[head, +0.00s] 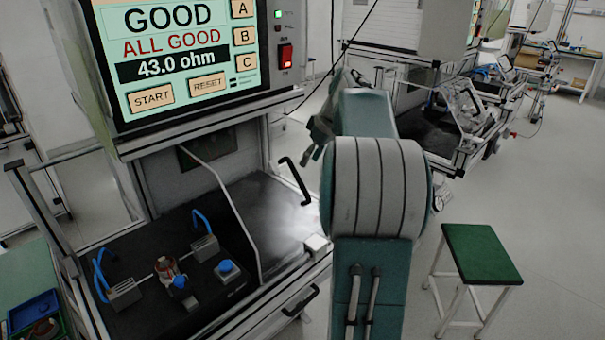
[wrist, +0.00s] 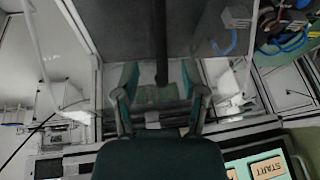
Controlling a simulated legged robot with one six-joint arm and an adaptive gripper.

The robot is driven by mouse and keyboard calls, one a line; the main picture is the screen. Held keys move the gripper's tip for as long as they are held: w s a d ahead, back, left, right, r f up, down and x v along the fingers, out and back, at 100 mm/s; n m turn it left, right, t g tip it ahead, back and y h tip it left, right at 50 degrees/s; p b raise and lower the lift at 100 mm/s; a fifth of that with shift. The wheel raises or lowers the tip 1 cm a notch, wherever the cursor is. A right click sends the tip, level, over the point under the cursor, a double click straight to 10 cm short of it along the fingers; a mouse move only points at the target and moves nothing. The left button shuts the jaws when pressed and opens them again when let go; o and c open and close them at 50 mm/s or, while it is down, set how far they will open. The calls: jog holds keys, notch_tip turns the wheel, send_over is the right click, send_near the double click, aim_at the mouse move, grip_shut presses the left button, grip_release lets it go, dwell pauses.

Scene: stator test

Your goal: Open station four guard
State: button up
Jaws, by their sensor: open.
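The test station has a lit screen (head: 185,50) reading GOOD, ALL GOOD, 43.0 ohm. My gripper (head: 316,140) is up and right of this handle, partly hidden by my arm. In the wrist view my gripper (wrist: 161,92) is open, with a dark bar (wrist: 161,42) showing between its fingers; contact cannot be told.
A lower black handle (head: 302,302) is on the station's front. A green-topped stool (head: 482,254) stands on open floor at right. A blue tray (head: 35,314) is at the lower left. Another station (head: 455,115) stands behind my arm.

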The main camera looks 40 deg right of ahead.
jog(key=shift+v, duration=1.85)
jog(key=s+a+m+h, duration=0.1)
jog(key=s+a, duration=0.2)
jog(key=a, duration=2)
jog(key=s+a+f+t+h, duration=0.1)
jog(key=s+a+f, duration=0.7)
jog(key=s+a, duration=0.5)
jog(key=shift+s+f, duration=0.2)
jog(key=shift+f, duration=0.15)
jog(key=shift+a, duration=0.1)
